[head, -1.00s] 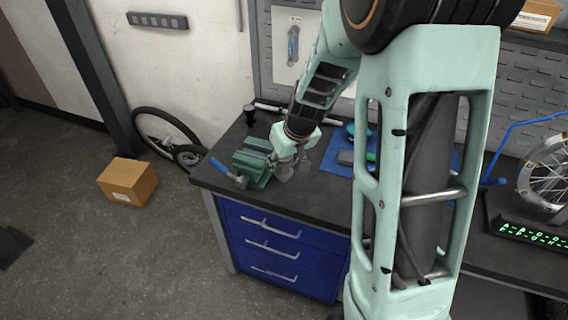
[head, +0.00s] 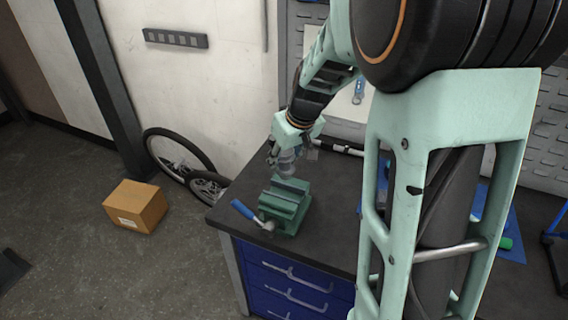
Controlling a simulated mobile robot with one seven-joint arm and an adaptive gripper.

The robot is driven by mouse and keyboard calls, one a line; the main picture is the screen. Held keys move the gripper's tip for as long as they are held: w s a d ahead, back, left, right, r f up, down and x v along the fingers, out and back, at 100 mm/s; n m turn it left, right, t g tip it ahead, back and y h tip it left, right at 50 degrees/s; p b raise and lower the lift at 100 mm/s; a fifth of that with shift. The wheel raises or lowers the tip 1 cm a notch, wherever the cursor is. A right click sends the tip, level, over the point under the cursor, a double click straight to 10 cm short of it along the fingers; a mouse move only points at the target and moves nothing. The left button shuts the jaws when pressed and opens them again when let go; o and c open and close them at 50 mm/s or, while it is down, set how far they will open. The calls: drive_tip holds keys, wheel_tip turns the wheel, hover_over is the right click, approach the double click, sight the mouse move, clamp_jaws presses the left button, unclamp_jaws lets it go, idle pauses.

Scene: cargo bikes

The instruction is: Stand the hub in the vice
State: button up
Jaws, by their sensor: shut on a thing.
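The green vice (head: 287,206) stands on the dark bench top near its left corner, with a blue-handled lever (head: 243,209) at its left side. My gripper (head: 287,172) points down just behind and above the vice in the picture. It is shut on a small greyish thing, which I take to be the hub; the fingers and the small scale hide its outline. I cannot tell whether it touches the vice. The vice's jaw gap shows only as a dark line along its top.
The dark bench top (head: 325,232) is clear to the right of the vice. A blue mat (head: 513,240) with a green-handled item lies farther right, partly behind my arm. Blue drawers (head: 290,280) are below. A cardboard box (head: 135,205) and bicycle wheels (head: 178,152) are on the floor at left.

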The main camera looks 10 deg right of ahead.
sight(285, 178)
drive_tip(key=shift+f+b, duration=1.55)
drive_tip(key=shift+f, duration=0.8)
drive_tip(key=shift+f+b, duration=0.5)
drive_tip(key=shift+b, duration=0.05)
drive_tip(key=shift+f+b, duration=0.65)
drive_tip(key=shift+b, duration=0.3)
drive_tip(key=shift+s, duration=0.1)
drive_tip(key=o, duration=1.5)
